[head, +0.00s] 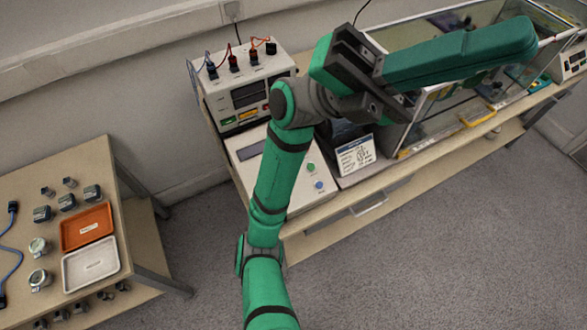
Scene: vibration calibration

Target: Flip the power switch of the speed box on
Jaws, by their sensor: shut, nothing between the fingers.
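Two pale instrument boxes stand at the left end of the long bench. The upper box (222,95) has dark displays, small green, yellow and red parts on its front, and plugs with leads on top. The lower box (250,175) has a dark display strip and a green and a blue button. No readable label tells which is the speed box, and I cannot make out its power switch. My green arm crosses in front of both boxes and hides part of them. I cannot make out my gripper's fingers among the arm's dark parts.
A glass-walled case (440,115) fills the bench to the right, with a printed card (356,155) near its left end. A side table (122,222) at left holds an orange tray (87,228), a white tray (91,264) and small parts. Floor between is clear.

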